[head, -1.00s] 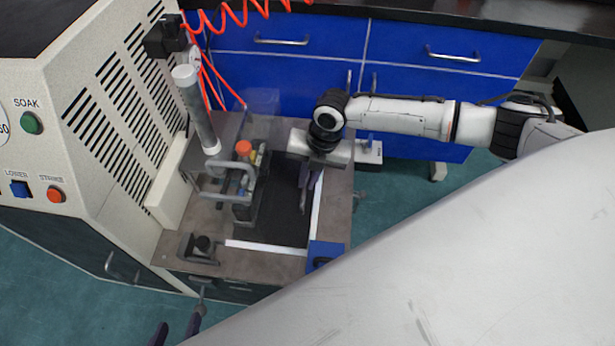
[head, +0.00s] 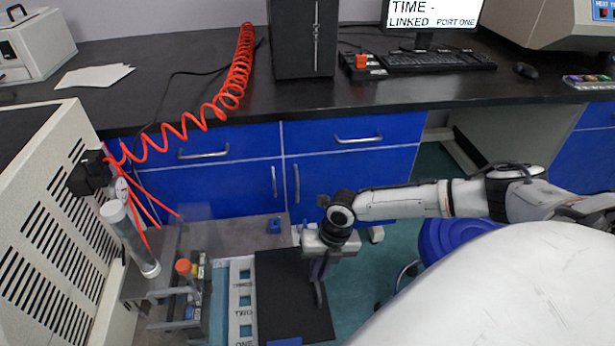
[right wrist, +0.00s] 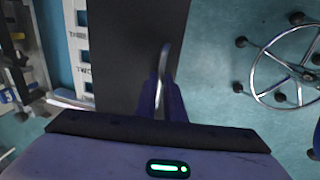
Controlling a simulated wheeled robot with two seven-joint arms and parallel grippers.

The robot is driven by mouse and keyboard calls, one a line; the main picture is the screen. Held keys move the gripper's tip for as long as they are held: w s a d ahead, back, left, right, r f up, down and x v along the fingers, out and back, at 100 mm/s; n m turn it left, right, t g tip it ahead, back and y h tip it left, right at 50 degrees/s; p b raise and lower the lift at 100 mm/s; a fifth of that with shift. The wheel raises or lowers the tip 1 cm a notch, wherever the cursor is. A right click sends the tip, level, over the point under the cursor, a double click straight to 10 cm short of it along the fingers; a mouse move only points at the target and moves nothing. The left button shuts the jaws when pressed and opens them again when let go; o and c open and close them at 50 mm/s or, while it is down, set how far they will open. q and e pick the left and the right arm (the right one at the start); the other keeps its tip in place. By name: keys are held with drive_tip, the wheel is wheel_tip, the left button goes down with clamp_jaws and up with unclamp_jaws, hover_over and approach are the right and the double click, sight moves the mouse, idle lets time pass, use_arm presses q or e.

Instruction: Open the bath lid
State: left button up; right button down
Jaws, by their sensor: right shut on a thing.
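The bath lid (head: 278,288) is a flat dark panel in the lower middle of the head view. It lies to the right of a pale strip (head: 234,272) marked ONE, TWO and THREE with blue openings, which is uncovered. My right gripper (head: 318,272) is shut on the lid's upright curved handle (head: 319,294) near the lid's right side. In the right wrist view, the purple fingers (right wrist: 161,98) close around the metal handle (right wrist: 165,60), with the dark lid (right wrist: 125,50) beyond. My left gripper is not in view.
Left of the bath stand a clear-walled fixture with an orange knob (head: 183,267) and a grey cylinder (head: 131,240). A red coiled hose (head: 215,112) hangs above. Blue cabinets (head: 230,175) stand behind. A blue stool (head: 455,240) is on the right.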

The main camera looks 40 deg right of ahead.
drive_tip(key=c, duration=1.8)
unclamp_jaws()
drive_tip(key=shift+c, duration=0.2)
wheel_tip(320, 180, up, 10)
drive_tip(key=s+d+p, duration=0.1)
drive_tip(key=p, duration=0.1)
drive_tip(key=shift+d, duration=0.35)
drive_tip(key=shift+r, duration=0.1)
